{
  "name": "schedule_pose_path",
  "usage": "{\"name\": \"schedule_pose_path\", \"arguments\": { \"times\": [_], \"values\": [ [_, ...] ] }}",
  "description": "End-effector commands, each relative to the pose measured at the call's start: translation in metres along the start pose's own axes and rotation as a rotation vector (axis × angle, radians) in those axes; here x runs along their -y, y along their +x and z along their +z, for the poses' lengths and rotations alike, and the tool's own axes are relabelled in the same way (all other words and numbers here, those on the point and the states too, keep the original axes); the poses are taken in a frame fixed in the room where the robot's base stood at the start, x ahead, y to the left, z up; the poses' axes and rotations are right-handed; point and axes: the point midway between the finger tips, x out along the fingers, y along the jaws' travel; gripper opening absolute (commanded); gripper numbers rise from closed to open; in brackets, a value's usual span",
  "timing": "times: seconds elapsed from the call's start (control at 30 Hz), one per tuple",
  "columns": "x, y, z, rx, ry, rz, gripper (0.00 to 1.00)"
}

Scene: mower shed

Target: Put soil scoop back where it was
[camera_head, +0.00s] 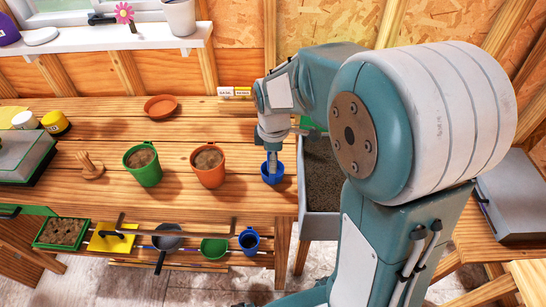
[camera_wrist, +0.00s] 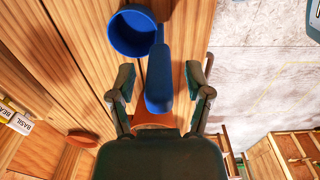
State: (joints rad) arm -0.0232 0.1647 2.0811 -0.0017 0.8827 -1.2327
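The blue soil scoop (camera_head: 271,175) appears as a round cup at the right end of the wooden bench, near its front edge. In the wrist view its cup (camera_wrist: 132,33) is at the top, with a long blue handle (camera_wrist: 159,82) running toward my palm. My gripper (camera_head: 272,150) points down over the scoop. In the wrist view my gripper (camera_wrist: 160,82) has its fingers apart, one on each side of the handle, with gaps visible. The head view hides most of the handle; whether the cup touches the bench is unclear.
An orange pot (camera_head: 209,167) and a green pot (camera_head: 145,166) stand left of the scoop. A grey soil bin (camera_head: 320,226) is to its right. A front rail (camera_head: 180,229) carries a dark pan (camera_head: 168,238), a green container (camera_head: 214,247) and a blue cup (camera_head: 249,241).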

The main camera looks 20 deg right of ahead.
Motion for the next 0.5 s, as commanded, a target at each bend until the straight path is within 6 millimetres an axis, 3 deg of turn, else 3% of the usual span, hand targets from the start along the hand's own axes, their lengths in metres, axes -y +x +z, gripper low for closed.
{"name": "schedule_pose_path", "arguments": {
  "times": [0.27, 0.5],
  "values": [
    [-0.001, -0.012, 0.000, -0.001, 0.000, 0.004, 0.65],
    [-0.001, -0.060, 0.000, -0.002, 0.000, 0.006, 0.65]
  ]
}}
